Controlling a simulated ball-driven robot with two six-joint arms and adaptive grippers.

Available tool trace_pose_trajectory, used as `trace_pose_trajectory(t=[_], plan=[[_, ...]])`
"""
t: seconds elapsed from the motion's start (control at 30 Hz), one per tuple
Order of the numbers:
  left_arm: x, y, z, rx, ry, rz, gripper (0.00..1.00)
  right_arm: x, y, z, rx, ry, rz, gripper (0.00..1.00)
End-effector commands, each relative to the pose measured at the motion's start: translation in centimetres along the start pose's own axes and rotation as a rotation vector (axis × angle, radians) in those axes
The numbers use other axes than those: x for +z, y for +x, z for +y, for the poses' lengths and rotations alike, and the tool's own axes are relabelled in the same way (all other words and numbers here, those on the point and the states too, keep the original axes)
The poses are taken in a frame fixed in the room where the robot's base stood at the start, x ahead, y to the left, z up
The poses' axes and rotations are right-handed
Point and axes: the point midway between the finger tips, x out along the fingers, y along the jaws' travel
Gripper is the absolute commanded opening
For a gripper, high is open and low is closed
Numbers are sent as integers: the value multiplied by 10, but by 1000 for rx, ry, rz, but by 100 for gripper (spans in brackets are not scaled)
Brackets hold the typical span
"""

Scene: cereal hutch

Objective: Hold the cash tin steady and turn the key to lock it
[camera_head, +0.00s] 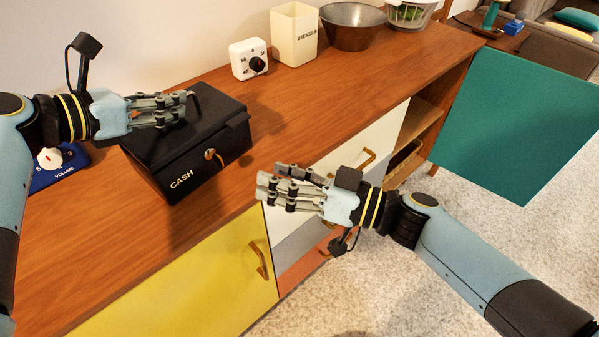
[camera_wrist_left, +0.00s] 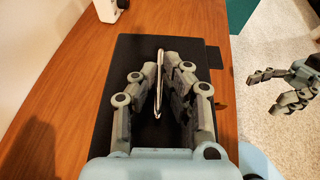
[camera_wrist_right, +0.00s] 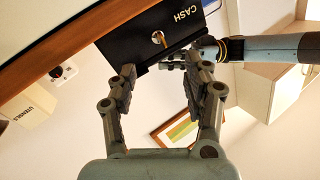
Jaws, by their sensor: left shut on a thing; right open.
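The black cash tin (camera_head: 165,165), lettered CASH, stands closed on the wooden cabinet top. Its brass key (camera_head: 210,154) sits in the lock on the front face; the key also shows in the right wrist view (camera_wrist_right: 160,38). My left gripper (camera_head: 182,105) is above the lid, shut on the tin's thin metal handle (camera_wrist_left: 159,82), which stands up between its fingers. My right gripper (camera_head: 268,186) is open and empty, in front of the cabinet. Its fingers point toward the tin's front, apart from the key.
A blue volume box (camera_head: 70,172) stands left of the tin. A white timer (camera_head: 248,60), a utensil pot (camera_head: 294,36) and a dark bowl (camera_head: 352,28) stand at the back. A teal door (camera_head: 515,125) hangs open at the right. The wooden top (camera_head: 285,110) right of the tin is clear.

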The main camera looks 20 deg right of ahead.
Motion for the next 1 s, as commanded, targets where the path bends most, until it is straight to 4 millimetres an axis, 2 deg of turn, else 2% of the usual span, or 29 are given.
trace_pose_trajectory(t=[0.13, 0.23, 0.6, 1.0], plan=[[-1, 0, 0, -1, -1, 2, 0, 1, -31, 0, -1, 1, -4, 50], [-1, 0, 0, -1, -1, 1, 0, -11, -12, 18, -16, 79, 24, 50], [-1, 0, 0, -1, -1, 1, 0, 5, -14, 27, -104, 818, 28, 50], [0, 0, 0, -1, -1, 1, 0, 15, -25, 19, -198, 1568, -21, 50]])
